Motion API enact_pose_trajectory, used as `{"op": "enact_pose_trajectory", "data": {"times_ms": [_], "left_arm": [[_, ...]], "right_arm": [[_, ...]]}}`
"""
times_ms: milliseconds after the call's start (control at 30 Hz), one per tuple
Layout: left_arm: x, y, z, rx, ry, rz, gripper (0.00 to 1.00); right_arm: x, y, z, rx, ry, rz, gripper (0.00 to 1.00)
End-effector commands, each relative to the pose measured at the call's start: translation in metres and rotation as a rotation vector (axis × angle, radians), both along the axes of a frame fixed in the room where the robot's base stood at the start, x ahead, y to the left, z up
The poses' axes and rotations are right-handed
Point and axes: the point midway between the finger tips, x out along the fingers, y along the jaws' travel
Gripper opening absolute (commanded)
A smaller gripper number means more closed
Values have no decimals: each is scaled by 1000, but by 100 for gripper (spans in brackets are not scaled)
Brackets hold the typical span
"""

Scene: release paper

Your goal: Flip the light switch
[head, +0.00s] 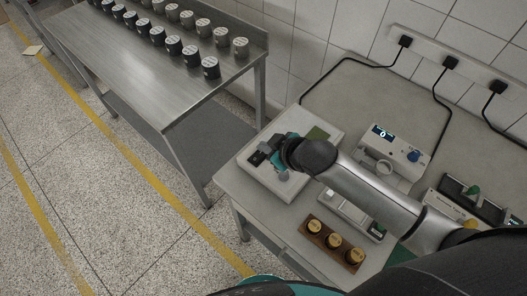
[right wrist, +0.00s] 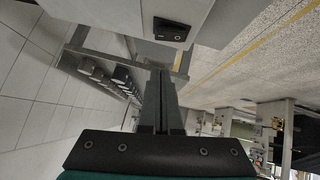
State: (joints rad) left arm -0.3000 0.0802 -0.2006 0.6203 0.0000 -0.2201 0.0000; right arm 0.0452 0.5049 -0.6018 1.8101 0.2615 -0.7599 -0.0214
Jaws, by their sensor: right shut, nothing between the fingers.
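A black rocker switch (right wrist: 172,30) sits on a pale grey box (right wrist: 225,15) at the top of the right wrist view. In the head view the pale box (head: 285,188) lies on the near left of the work table, with my right gripper (head: 266,154) over it. The gripper covers part of the switch area there. In the right wrist view my right gripper (right wrist: 161,75) is shut and empty, its fingertips just below the switch in the picture. I cannot tell whether they touch it. My left gripper is not in view.
The work table (head: 330,90) also holds a white device (head: 395,155) with a display, a wooden block (head: 333,243) with round pieces, and a flat grey device (head: 349,213). A steel table (head: 120,60) with several dark canisters stands at the left. Black cables run along the wall.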

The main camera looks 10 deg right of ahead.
Motion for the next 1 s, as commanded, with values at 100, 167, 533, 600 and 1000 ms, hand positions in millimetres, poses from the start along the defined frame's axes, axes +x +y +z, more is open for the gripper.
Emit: {"op": "enact_pose_trajectory", "data": {"times_ms": [100, 167, 533, 600, 1000], "left_arm": [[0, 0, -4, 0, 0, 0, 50], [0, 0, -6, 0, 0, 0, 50], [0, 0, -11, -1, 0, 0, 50], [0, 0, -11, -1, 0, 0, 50], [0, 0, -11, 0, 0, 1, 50]], "right_arm": [[12, 6, -13, 1, 0, -1, 0], [16, 8, -20, 0, 1, 1, 0], [18, 1, -53, -1, -1, 1, 0], [18, 1, -54, -1, -1, 1, 0], [18, 1, -55, 8, 6, 1, 0]]}}
